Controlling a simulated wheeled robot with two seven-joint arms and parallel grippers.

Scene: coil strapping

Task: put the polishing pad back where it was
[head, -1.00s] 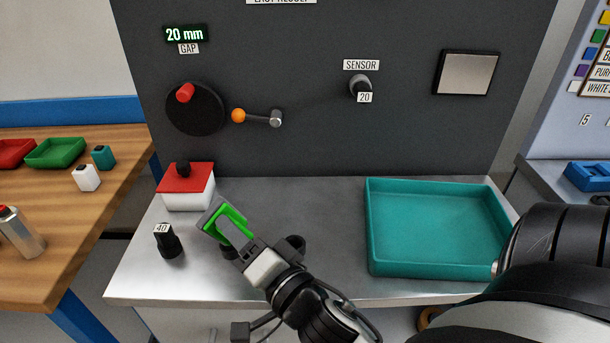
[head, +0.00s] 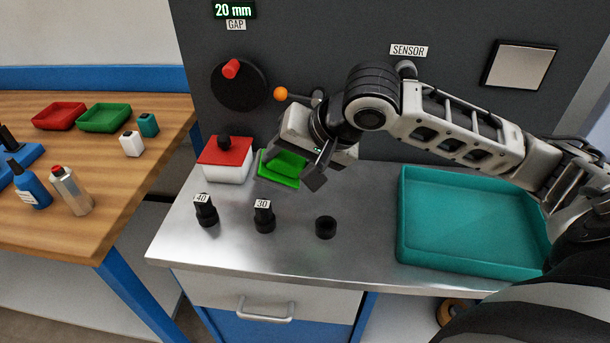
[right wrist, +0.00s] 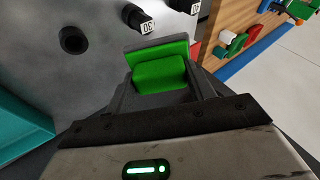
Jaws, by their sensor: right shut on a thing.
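The polishing pad (head: 281,169) is bright green, with a flat plate and a raised block. In the head view it is just right of the red-lidded white box (head: 226,160), low over the bench top and partly hidden by my gripper. I cannot tell whether it touches the bench. My right gripper (head: 314,172) is shut on it. In the right wrist view the pad (right wrist: 160,74) sits between the fingers. My left gripper is not in view.
Black posts marked 40 (head: 206,210) and 30 (head: 264,216) and a black ring (head: 326,227) stand in front on the steel bench. A teal tray (head: 474,258) is at right. The panel has a red-knobbed dial (head: 239,84) and an orange-tipped lever (head: 281,94).

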